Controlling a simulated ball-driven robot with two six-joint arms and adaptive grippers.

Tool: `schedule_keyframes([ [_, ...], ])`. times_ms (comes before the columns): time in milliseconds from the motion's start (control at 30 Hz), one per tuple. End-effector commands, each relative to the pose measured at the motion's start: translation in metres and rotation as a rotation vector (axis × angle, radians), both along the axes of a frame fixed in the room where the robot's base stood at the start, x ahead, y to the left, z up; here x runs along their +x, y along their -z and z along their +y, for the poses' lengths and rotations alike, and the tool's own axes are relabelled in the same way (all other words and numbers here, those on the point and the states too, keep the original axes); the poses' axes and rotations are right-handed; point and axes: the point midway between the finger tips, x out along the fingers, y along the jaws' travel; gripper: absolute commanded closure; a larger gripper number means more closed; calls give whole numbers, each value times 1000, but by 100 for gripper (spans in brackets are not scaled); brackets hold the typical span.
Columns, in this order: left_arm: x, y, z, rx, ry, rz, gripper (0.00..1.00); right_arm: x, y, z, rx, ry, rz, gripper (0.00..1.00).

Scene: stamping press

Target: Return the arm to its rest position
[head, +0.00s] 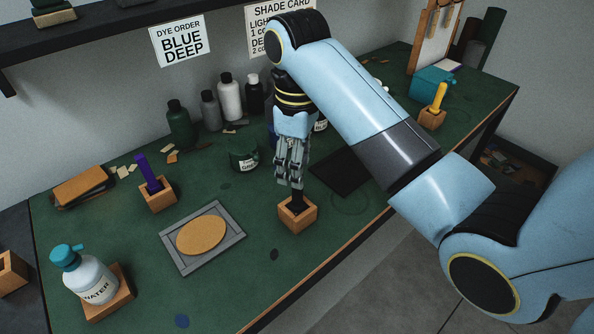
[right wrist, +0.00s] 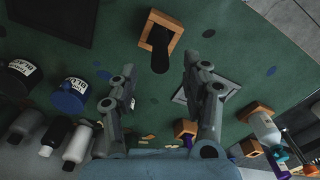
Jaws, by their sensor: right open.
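My right arm reaches in from the right in the head view and its gripper (head: 290,184) points down over the green worktable (head: 228,284). The gripper is open and empty. Just below the fingertips stands a wooden holder (head: 297,220) with a dark handle (head: 298,203) upright in it. In the right wrist view the holder (right wrist: 177,29) and the dark handle (right wrist: 158,42) lie beyond the open fingers (right wrist: 158,75), with a visible gap. I cannot tell the exact clearance in height. My left gripper is not in view.
A grey frame with a tan oval pad (head: 201,236), a holder with a purple handle (head: 148,172) and a water bottle (head: 87,276) are left. A yellow-handled holder (head: 434,116) is right.

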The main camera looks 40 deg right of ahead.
Motion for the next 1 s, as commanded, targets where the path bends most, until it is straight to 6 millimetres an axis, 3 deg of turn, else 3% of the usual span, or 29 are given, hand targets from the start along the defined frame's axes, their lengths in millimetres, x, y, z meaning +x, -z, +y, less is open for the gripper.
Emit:
schedule_keyframes([
  [467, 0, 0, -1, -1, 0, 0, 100, -7, 4, -1, -3, 16, -8, 52],
  [567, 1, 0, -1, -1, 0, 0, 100, -29, 11, -4, -14, 68, -37, 52],
  [700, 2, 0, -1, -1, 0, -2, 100, -77, 17, -9, -31, 185, -116, 52],
  [1000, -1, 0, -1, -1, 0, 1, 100, -147, -1, -12, -26, 360, -245, 52],
])
